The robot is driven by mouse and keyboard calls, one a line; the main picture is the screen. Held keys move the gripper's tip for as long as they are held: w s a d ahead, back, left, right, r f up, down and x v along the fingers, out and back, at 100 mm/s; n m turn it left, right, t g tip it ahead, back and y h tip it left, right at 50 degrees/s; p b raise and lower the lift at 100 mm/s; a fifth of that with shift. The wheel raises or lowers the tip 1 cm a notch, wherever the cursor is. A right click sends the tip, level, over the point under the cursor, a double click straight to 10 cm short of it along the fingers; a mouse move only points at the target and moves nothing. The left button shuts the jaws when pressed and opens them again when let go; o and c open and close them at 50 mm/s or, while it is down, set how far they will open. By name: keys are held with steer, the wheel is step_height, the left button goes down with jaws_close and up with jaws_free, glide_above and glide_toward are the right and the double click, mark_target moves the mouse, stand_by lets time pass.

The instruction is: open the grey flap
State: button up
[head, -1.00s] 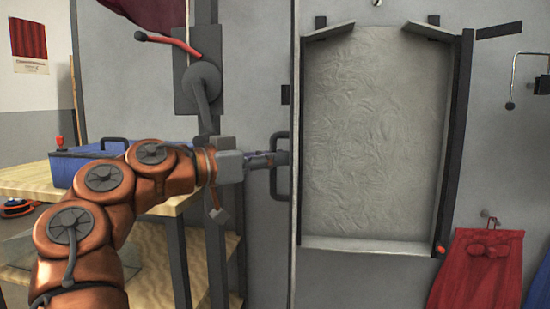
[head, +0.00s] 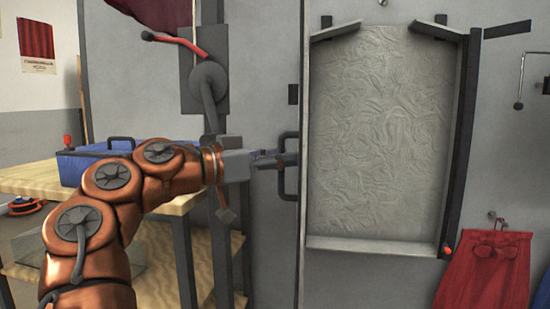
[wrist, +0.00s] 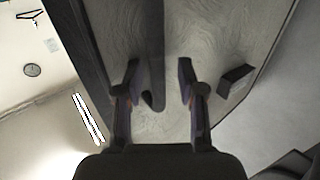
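The grey flap (head: 255,90) appears to be the upright flat panel in the middle of the head view, with a pale right edge. A dark bracket-shaped handle (head: 283,188) stands out near that edge. My gripper (head: 285,160) reaches the handle from the left at about its mid-height. In the wrist view my gripper (wrist: 158,80) is open, with one finger on each side of the dark handle bar (wrist: 153,55). Gaps show between the bar and both fingers. Whether the panel stands slightly ajar cannot be told.
Right of the panel is a shallow recess with a crinkled grey back (head: 380,140) and a ledge. A dark lever mechanism with a red grip (head: 180,44) is at upper left. A wooden bench (head: 35,178) carries a blue crate (head: 75,168). A red garment (head: 485,270) hangs right.

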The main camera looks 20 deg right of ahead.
steer(key=shift+a, duration=0.15)
steer(key=s+a, duration=0.1)
steer(key=a, duration=1)
steer(key=shift+s+a, duration=0.3)
steer(key=shift+s, duration=0.05)
